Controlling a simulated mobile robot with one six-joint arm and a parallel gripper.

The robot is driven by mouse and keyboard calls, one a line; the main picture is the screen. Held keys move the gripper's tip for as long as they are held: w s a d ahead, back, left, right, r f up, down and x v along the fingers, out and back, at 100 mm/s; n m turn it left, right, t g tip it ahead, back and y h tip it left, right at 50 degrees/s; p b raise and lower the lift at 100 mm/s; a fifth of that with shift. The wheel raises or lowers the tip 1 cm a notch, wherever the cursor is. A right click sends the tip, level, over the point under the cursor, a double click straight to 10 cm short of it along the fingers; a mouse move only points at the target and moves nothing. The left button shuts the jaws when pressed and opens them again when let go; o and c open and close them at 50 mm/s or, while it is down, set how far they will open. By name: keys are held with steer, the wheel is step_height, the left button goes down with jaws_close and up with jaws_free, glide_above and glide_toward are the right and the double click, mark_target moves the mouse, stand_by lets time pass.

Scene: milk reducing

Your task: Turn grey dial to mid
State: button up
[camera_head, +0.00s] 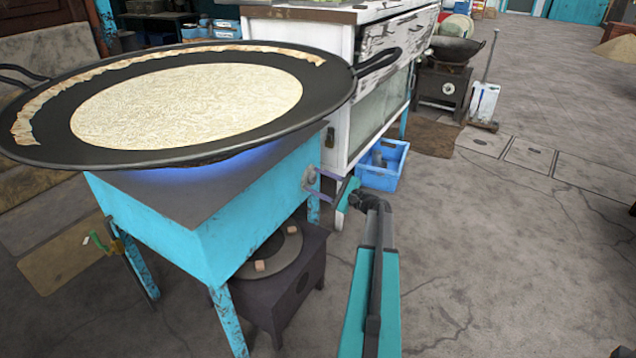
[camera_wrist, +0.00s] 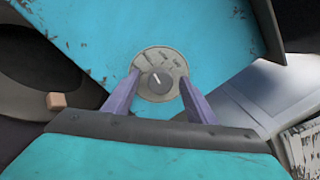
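The grey dial (camera_wrist: 159,84) shows in the wrist view as a round knob on a pale labelled plate (camera_wrist: 146,59), fixed to the turquoise stove side. Its white pointer line tilts up and slightly left; the labels are too small to read surely. My gripper (camera_wrist: 159,88) has its two purple fingers spread on either side of the knob, with a visible gap around it. In the head view my gripper (camera_head: 325,185) reaches the right side of the turquoise stove (camera_head: 220,215), and the dial is mostly hidden there. A blue flame glow (camera_head: 215,163) shows under the pan.
A white cabinet (camera_head: 345,120) and a blue crate (camera_head: 385,165) stand close behind my gripper. The floor at the right is open.

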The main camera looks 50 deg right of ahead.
steer(key=p+v, duration=0.1)
steer(key=v, duration=1.2)
steer(key=shift+s+p, duration=0.3)
steer(key=shift+s, duration=0.1)
steer(key=shift+s, duration=0.1)
